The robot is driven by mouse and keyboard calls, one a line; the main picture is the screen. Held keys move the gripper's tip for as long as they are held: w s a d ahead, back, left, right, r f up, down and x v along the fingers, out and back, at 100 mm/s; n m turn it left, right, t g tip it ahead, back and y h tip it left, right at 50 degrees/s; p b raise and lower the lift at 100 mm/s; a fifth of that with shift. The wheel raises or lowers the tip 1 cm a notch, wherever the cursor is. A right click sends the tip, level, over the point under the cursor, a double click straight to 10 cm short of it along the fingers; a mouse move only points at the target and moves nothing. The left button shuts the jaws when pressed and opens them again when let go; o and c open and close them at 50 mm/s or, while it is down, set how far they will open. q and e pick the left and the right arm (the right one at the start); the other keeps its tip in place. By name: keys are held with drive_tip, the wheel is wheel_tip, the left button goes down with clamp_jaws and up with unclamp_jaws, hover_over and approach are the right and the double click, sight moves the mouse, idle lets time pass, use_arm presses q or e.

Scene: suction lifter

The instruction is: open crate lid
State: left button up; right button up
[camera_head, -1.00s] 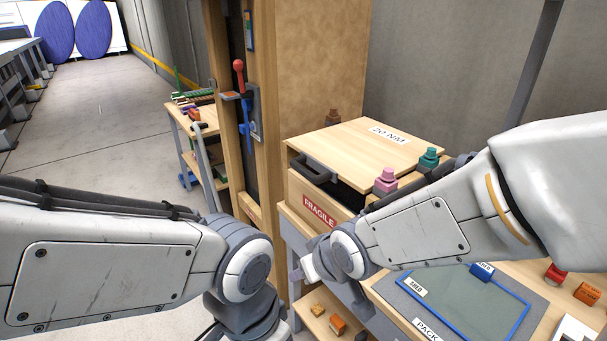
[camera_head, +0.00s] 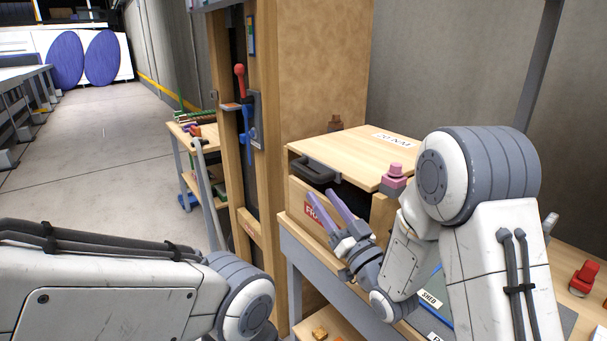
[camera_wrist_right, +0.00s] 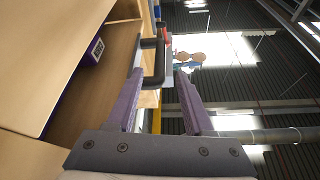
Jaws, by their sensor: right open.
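The wooden crate (camera_head: 298,198) stands on a bench at the centre right, with a red label on its front partly hidden by my right gripper. Its pale wooden lid (camera_head: 350,152) lies over the top, with a dark gap under its front edge. A dark handle (camera_head: 318,172) sits at the lid's front left. My right gripper (camera_head: 322,195) is open, its purple fingers just below and in front of the handle. In the right wrist view the handle (camera_wrist_right: 153,68) appears between the fingertips (camera_wrist_right: 158,76); contact cannot be told. My left gripper is out of view.
A pink knobbed block (camera_head: 395,178) stands by the crate's right corner. A wooden post with a red-knobbed lever (camera_head: 240,85) rises left of the crate. A small shelf cart (camera_head: 185,150) stands behind it. The floor (camera_head: 95,150) at left is clear.

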sight(303, 171)
drive_tip(key=p+x, duration=0.2)
drive_tip(key=x, duration=0.7)
drive_tip(key=shift+w+a+r, duration=0.1)
drive_tip(key=shift+w+a, duration=0.05)
drive_tip(key=shift+a, duration=0.05)
clamp_jaws()
idle(1.1)
